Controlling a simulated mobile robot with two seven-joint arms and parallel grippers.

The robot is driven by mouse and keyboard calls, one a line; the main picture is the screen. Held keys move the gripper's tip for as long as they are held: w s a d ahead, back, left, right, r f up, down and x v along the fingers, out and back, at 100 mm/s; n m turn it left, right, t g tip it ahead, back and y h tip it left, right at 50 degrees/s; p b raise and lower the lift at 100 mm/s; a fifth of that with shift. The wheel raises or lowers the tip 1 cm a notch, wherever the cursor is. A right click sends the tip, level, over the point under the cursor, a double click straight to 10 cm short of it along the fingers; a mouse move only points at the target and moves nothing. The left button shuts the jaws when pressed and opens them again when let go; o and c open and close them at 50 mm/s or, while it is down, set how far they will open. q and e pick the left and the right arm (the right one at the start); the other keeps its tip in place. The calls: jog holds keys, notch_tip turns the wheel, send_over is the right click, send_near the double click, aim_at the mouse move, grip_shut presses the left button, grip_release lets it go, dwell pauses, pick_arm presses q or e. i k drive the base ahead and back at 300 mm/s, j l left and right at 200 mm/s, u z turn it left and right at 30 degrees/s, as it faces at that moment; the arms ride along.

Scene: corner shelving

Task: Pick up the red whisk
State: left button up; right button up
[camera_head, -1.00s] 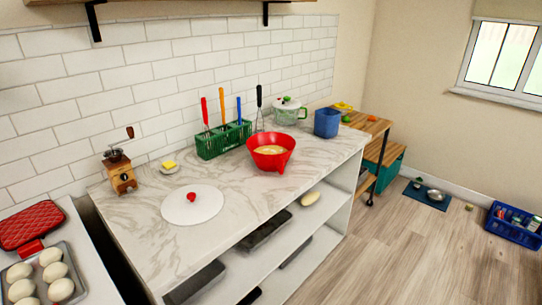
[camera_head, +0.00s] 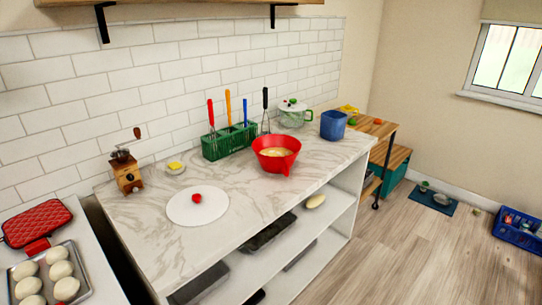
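The red whisk (camera_head: 211,114) stands upright at the left end of a green holder (camera_head: 222,148) against the tiled wall. Its red handle points up and its wires go down into the holder. An orange-handled utensil (camera_head: 228,104) and a blue-handled one (camera_head: 245,111) stand in the same holder. A black-handled whisk (camera_head: 265,108) stands at or just beyond the holder's right end; I cannot tell which. Neither of my grippers shows in the head view.
On the marble counter (camera_head: 150,230) are a red colander bowl (camera_head: 276,155), a white disc with a red knob (camera_head: 198,206), a coffee grinder (camera_head: 126,172), butter on a dish (camera_head: 175,167) and a blue container (camera_head: 333,125). A tray of buns (camera_head: 90,290) is at lower left.

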aim_at(210, 107)
jog(key=i+l+u, duration=0.1)
jog(key=i+l, duration=0.2)
jog(key=i+l+u, duration=0.1)
jog(key=i+l, duration=0.2)
jog(key=l, duration=0.15)
jog(key=i+l+u, duration=0.1)
jog(key=i+l, duration=0.15)
jog(key=l, duration=0.15)
jog(key=i+l+u, duration=0.1)
jog(key=i+l, duration=0.2)
jog(key=l, duration=0.1)
